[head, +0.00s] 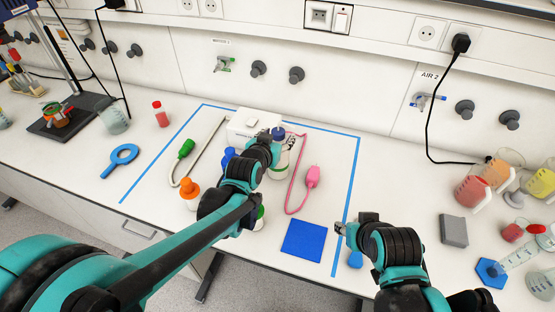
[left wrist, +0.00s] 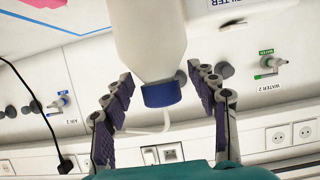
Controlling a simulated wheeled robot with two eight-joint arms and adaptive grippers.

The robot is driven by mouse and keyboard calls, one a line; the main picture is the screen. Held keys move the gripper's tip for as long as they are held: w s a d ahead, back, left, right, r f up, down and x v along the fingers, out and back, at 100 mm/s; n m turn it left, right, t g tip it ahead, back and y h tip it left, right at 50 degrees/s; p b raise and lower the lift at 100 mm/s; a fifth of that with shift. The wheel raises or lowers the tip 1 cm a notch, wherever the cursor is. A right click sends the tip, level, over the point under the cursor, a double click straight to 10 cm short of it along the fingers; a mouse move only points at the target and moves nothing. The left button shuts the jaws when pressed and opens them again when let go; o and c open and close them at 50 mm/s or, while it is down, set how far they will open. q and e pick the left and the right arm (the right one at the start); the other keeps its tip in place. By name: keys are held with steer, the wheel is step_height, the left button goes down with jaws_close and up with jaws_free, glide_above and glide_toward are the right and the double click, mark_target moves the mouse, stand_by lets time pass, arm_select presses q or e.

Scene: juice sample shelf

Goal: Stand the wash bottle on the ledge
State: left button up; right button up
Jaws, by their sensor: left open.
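The wash bottle is white with a dark blue cap and a thin bent tube. In the head view its body (head: 281,166) stands upright on the bench inside the blue tape outline, partly hidden by my left gripper (head: 272,146). In the left wrist view the bottle (left wrist: 150,40) appears upside down, its cap between the fingers of my left gripper (left wrist: 165,95). Those fingers are open, with a gap on each side of the cap. My right gripper (head: 341,229) is low over the bench near the right tape line; its fingers are too small to read. I cannot tell which surface is the ledge.
A white box (head: 246,124) stands just behind the bottle. An orange-capped bottle (head: 190,194), a green-handled item (head: 184,149) and a pink item (head: 312,177) are close by. A blue square (head: 304,241) lies in front. Beakers (head: 472,190) crowd the right.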

arm_select(q)
steer(key=shift+w+f, duration=0.1)
steer(key=shift+w, duration=0.1)
jaws_close()
steer(key=shift+r, duration=0.2)
